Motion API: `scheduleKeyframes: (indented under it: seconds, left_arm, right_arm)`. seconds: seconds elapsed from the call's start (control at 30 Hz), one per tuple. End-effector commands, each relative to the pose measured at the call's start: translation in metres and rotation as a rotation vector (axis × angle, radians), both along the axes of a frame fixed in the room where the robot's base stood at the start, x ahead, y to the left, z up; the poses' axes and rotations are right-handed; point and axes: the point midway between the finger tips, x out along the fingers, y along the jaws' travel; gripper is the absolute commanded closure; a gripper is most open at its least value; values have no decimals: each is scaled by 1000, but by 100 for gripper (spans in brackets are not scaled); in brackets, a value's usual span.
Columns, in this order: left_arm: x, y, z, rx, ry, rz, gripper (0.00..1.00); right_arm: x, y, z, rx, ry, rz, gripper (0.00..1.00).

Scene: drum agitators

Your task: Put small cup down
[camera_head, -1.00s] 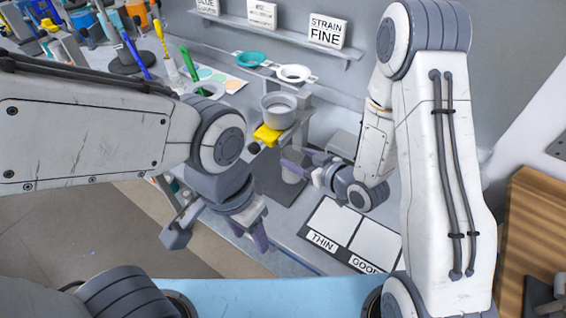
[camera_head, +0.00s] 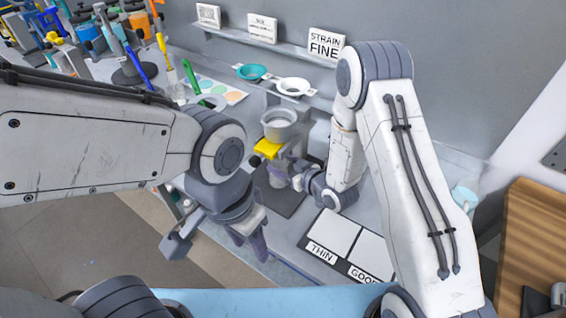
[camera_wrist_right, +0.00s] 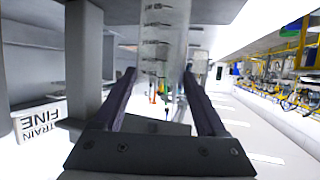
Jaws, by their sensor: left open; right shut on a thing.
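The small cup is a clear, graduated cup (camera_wrist_right: 165,45), standing between the two dark fingers of my right gripper (camera_wrist_right: 160,95) in the right wrist view. That gripper is shut on it. In the head view my right gripper (camera_head: 283,170) is just below the grey pot (camera_head: 279,124) with the yellow valve (camera_head: 266,149), over the dark mat (camera_head: 285,202). The cup is mostly hidden there, and I cannot tell whether its base touches the mat. My left gripper (camera_head: 252,240) hangs open and empty by the bench's front edge.
A board (camera_head: 335,240) marked THIN and GOOD lies right of the mat. A teal strainer (camera_head: 251,72) and a white strainer (camera_head: 293,87) sit behind the pot. A pale cup (camera_head: 465,194) stands at far right. Tools crowd the back left.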

Motion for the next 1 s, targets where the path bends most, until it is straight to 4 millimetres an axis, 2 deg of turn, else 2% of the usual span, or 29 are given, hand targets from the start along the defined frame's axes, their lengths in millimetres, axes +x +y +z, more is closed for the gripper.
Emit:
scheduleKeyframes:
  seconds: [0.3, 0.33, 0.4, 0.73, 1.0]
  left_arm:
    - [0, 0, -4, 0, 0, 0, 50]
    - [0, 0, -4, 0, 0, 0, 50]
    - [0, 0, -3, 0, 0, 0, 50]
    - [0, 0, 2, 0, 0, 0, 50]
    - [0, 0, -16, 0, 0, 0, 50]
  right_arm:
    - [0, 0, -4, 0, -1, 0, 100]
    - [0, 0, -3, 0, -1, 0, 22]
    - [0, 0, -2, 0, -1, 0, 0]
    - [0, 0, 2, 0, -1, 0, 0]
    - [-33, -26, 14, 0, 0, -4, 0]
